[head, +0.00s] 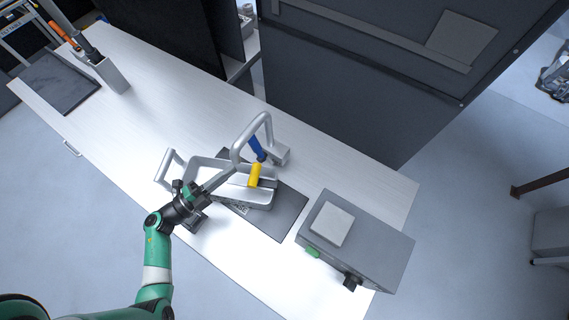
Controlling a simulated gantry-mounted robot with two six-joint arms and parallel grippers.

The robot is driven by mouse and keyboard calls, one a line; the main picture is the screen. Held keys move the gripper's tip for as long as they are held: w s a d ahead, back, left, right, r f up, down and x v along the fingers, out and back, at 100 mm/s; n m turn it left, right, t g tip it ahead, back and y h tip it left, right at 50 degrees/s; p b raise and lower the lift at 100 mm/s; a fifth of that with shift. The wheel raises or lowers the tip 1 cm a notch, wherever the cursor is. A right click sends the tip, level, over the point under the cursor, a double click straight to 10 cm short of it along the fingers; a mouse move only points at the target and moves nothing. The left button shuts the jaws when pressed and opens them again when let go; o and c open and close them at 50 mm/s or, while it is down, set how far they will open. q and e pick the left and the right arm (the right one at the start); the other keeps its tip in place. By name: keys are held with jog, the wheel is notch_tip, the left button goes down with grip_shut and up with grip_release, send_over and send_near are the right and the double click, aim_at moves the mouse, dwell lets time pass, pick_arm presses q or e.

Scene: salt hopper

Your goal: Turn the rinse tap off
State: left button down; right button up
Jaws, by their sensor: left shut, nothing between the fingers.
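The rinse tap (252,126) is a grey gooseneck on a block-like base, standing behind a grey basin (198,166). A blue lever-like part (257,148) sits beside its base, and I cannot tell whether water runs. A yellow piece (255,175) shows just below the blue part, at the basin's right end. My left gripper (232,171) reaches over the basin from the lower left, its fingers shut and empty. Its tips are near the tap's spout end; I cannot tell whether they touch. My right gripper is out of view.
The basin rests on a dark mat (283,217). A grey box with a pale square top plate (332,223) stands on the right. A holder with tools (112,75) and a dark panel (60,82) are at the far left. White table lies clear between.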

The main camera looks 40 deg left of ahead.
aim_at(254, 150)
pick_arm(q)
jog(key=shift+w+a+r, duration=0.15)
jog(key=shift+w+a, duration=0.05)
jog(key=shift+w, duration=0.35)
jog(key=x, duration=0.9)
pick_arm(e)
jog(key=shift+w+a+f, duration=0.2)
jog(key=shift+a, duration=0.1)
